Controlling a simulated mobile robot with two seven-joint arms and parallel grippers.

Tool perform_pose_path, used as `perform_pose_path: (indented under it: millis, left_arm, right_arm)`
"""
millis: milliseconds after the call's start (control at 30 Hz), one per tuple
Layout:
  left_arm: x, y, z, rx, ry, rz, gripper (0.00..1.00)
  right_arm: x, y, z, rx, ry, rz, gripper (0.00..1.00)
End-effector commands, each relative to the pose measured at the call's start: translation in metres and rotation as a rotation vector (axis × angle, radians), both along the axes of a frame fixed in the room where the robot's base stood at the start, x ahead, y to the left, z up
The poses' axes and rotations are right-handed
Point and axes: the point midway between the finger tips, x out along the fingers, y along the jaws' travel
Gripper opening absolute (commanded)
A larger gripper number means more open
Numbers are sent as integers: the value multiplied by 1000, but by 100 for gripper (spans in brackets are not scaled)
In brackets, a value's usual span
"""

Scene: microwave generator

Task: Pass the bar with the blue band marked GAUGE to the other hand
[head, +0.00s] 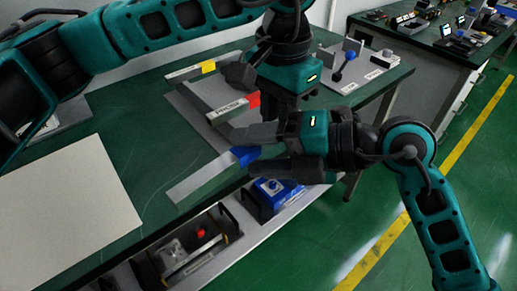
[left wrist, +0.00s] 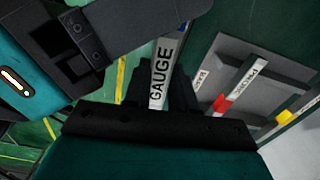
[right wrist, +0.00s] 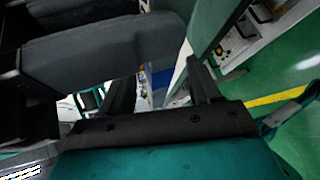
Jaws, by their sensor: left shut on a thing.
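The bar with the blue band (head: 205,183) is held over the bench's front edge, its long grey end pointing toward the lower left. In the left wrist view its GAUGE label (left wrist: 160,72) sits between my left fingers. My left gripper (left wrist: 158,92) is shut on it at the label end; its fingertips are mostly hidden in the head view. My right gripper (head: 250,153) is open, with one finger on each side of the bar near the blue band. In the right wrist view the blue band (right wrist: 161,79) shows between the fingers; contact is not clear.
A grey plate (head: 190,108) on the green bench carries a red-banded bar (head: 235,108) and a yellow-banded bar (head: 188,72). A pale board (head: 65,205) lies at left.

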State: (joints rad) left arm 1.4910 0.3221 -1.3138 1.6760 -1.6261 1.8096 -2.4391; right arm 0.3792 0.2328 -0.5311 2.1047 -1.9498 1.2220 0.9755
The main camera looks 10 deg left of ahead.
Motion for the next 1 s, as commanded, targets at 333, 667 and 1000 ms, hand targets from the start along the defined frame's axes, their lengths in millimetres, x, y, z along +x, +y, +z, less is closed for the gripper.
perform_pose_path:
  millis: [333,667,1000]
  left_arm:
    - [0,0,0,0,0,0,0]
    - [0,0,0,0,0,0,27]
    - [0,0,0,0,1,-1,55]
  right_arm:
    - [0,0,0,0,0,0,29]
    - [0,0,1,1,-2,1,0]
    - [0,0,1,3,-3,1,0]
